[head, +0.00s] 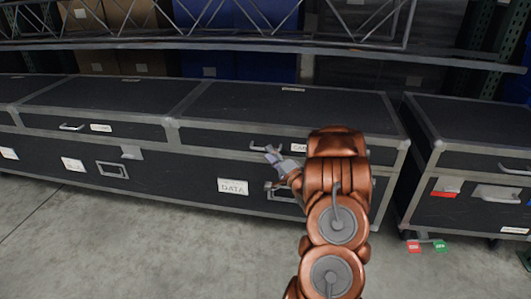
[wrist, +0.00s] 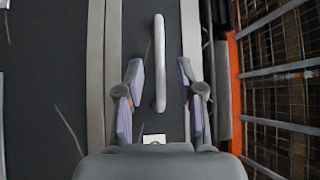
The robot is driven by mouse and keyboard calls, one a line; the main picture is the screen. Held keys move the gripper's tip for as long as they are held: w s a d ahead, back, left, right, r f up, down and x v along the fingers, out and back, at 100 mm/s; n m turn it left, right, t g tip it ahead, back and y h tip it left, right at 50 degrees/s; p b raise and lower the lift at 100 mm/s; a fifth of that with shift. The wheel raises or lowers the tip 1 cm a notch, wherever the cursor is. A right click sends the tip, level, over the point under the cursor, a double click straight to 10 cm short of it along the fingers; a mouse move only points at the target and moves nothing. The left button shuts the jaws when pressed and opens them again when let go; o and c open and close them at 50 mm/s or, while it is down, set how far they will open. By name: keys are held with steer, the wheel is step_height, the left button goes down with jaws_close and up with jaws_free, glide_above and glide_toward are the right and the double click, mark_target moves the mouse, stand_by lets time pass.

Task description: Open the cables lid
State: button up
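A black case with grey edging has a lid (head: 290,103) at the middle right in the head view. A partly hidden white label (head: 298,147), its first letters seeming to read "CAB", is on the lid's front band. A light grey bar handle (head: 258,147) is beside that label. My gripper (head: 273,154) is in front of the handle in the head view. In the wrist view, the handle (wrist: 159,60) runs between the two fingers of my open gripper (wrist: 160,75), with gaps on both sides. The lid is down. My arm hides part of the case front.
A "DATA" label (head: 233,187) is on the case's lower front. A second closed lid (head: 110,95) is to the left. Another black case (head: 480,150) stands at right, with red (head: 414,247) and green tags below. A metal truss shelf runs behind. Grey floor (head: 120,240) is clear at front left.

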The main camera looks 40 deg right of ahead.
steer(key=shift+b+x, duration=0.45)
steer(key=shift+x, duration=1.4)
jaws_close()
